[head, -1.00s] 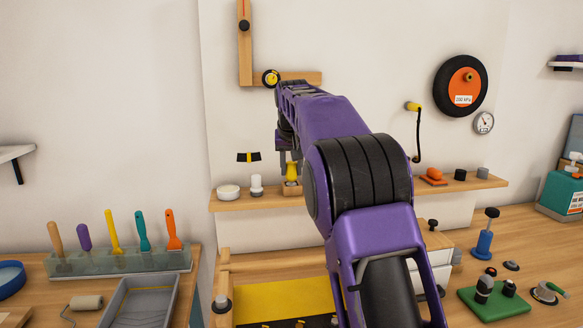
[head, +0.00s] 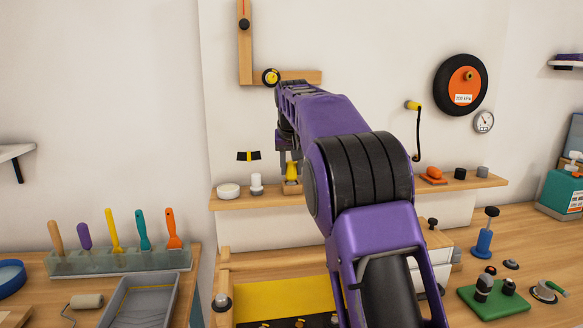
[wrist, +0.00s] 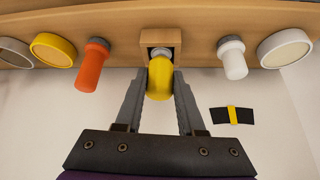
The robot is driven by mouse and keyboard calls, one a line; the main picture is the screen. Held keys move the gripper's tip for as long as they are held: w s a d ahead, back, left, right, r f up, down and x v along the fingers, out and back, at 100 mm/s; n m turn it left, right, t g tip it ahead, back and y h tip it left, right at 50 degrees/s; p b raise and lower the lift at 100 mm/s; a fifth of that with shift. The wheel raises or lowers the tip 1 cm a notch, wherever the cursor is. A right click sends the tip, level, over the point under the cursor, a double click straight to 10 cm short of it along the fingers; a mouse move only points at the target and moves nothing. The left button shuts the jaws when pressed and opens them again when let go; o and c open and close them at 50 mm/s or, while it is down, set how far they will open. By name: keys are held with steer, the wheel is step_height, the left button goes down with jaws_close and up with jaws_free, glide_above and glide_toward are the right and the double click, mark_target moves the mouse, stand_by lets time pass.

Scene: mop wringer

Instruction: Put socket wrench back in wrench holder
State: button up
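A yellow handle with a grey collar, which looks like the socket wrench (head: 291,172), stands upright at a small wooden block, apparently the wrench holder (head: 291,188), on the wall shelf. In the wrist view the socket wrench (wrist: 160,80) is between the two grey fingers of my gripper (wrist: 160,84), and its grey end meets the wooden holder (wrist: 168,39). The wrench's lower end is hidden in or behind the block. In the head view my arm covers most of the gripper.
A white-topped fixture (head: 257,185) and a white round disc (head: 228,191) stand left of the holder on the shelf. An orange handle (wrist: 92,68) shows on the other side. A black-and-yellow strip (head: 248,156) is on the wall. A wooden bracket (head: 246,50) hangs above.

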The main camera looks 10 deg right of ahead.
steer(key=o, duration=0.5)
steer(key=shift+f, duration=0.1)
